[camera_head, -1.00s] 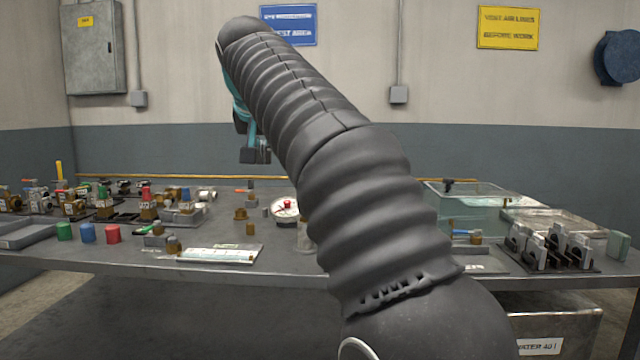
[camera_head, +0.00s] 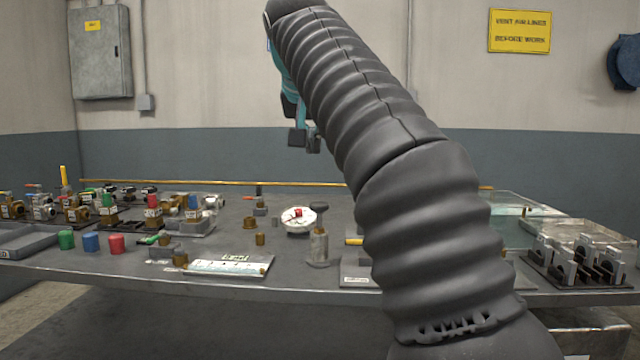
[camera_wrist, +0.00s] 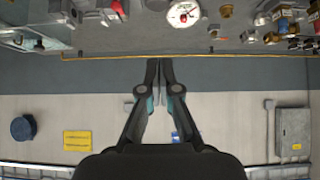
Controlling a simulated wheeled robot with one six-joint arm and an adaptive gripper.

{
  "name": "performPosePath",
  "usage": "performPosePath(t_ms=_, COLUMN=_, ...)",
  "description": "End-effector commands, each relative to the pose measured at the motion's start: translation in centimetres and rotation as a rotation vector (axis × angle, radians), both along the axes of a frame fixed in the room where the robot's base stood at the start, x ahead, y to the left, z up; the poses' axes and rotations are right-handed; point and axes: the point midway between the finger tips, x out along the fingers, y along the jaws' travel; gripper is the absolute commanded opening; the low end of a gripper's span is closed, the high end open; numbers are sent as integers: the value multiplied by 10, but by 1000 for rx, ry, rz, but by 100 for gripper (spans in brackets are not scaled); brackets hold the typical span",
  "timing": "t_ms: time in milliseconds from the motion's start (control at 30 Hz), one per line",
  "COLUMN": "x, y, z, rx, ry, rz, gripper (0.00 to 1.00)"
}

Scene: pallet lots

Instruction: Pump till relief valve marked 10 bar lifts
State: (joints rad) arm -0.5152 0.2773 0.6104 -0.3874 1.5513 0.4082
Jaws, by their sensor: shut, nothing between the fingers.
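My gripper (camera_head: 304,140) is raised above the back of the bench, apart from everything on it. In the wrist view my gripper (camera_wrist: 158,62) has its fingertips together and holds nothing. A white round gauge (camera_head: 298,220) with a red centre lies mid-bench; it also shows in the wrist view (camera_wrist: 184,13). A grey cylinder with a black top (camera_head: 318,246), possibly the pump, stands right of the gauge. Several brass valves with coloured caps and tags (camera_head: 152,214) stand at the left. Their markings are too small to read, so I cannot tell which one says 10 bar.
Green, blue and red caps (camera_head: 91,241) stand near the front left. A white chart board (camera_head: 228,267) lies at the front edge. A clear water tank (camera_head: 512,232) and a rack of grey clamps (camera_head: 578,262) are at the right. My arm hides part of the bench.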

Motion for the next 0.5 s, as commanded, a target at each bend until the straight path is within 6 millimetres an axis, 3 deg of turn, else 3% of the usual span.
performPosePath(t_ms=167, x=12, y=-2, z=-12, rx=-1, ry=2, rz=-3, gripper=0)
performPosePath(t_ms=500, x=56, y=-3, z=-58, rx=0, ry=1, rz=-1, gripper=0)
